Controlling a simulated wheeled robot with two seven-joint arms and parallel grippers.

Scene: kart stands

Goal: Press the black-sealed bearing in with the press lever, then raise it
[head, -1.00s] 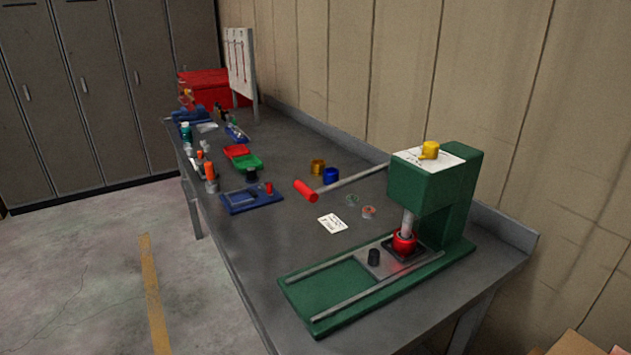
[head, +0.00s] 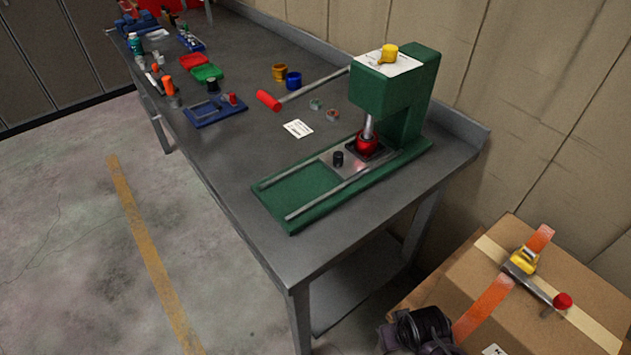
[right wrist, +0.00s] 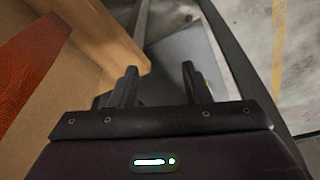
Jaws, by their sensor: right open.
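The green press (head: 398,85) stands on the near end of the grey bench. Its lever (head: 315,87) slants out to the left and ends in a red grip (head: 268,100). The metal ram (head: 368,126) comes down to a red round part (head: 367,143) on the sliding plate. I cannot make out a black-sealed bearing under the ram. A short black cylinder (head: 338,158) stands on the plate. My right gripper (right wrist: 158,82) is open and empty, beside the cardboard box and away from the press. My left gripper is out of view.
Gold (head: 279,72) and blue (head: 293,80) cups stand behind. A cardboard box (head: 590,290) with an orange strap (head: 485,305) and a red-knobbed tool (head: 535,285) is right of the bench.

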